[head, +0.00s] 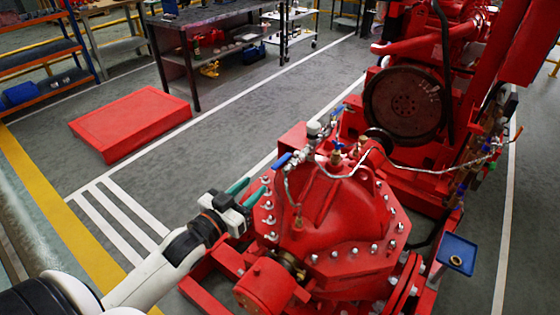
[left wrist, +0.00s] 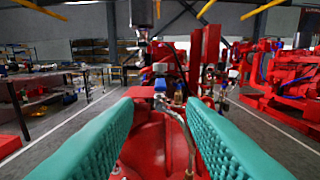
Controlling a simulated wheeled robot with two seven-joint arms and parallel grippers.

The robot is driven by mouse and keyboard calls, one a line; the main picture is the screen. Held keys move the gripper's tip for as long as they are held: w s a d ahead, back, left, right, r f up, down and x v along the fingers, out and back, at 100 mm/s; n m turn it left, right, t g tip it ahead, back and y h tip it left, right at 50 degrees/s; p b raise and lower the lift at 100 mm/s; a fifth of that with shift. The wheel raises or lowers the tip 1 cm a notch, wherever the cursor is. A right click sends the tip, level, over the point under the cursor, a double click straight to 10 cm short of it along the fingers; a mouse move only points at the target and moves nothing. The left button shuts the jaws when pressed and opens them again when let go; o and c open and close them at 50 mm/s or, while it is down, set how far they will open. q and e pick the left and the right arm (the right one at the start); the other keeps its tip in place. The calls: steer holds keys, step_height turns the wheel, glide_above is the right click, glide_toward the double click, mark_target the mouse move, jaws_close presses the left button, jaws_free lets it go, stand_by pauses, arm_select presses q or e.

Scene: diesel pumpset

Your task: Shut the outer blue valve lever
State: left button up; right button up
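The near blue valve lever (head: 282,160) sits on the thin piping on top of the red pump casing (head: 335,205). A second blue lever (head: 338,109) stands farther back on the same piping. My left gripper (head: 250,192) is just left of and nearer than the near lever, apart from it. Its green fingers are spread and empty. In the left wrist view a blue lever (left wrist: 160,85) shows beyond the gap between the open fingers (left wrist: 160,105), roughly centred. My right gripper is not in view.
Bolts and a hose (head: 290,185) surround the pump top close to the gripper. A dark flywheel (head: 407,100) and red engine stand behind. A blue tray (head: 456,254) is at right. A red platform (head: 131,123) and a workbench (head: 215,50) stand on the left floor.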

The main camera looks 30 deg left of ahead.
mark_target(289, 154)
arm_select(q)
steer(key=w, duration=0.4)
steer(key=w+d+p, duration=0.1)
steer(key=w, duration=0.6)
steer(key=shift+w+d+r, duration=0.1)
steer(key=shift+w+d, duration=0.2)
steer(key=shift+w, duration=0.1)
jaws_close()
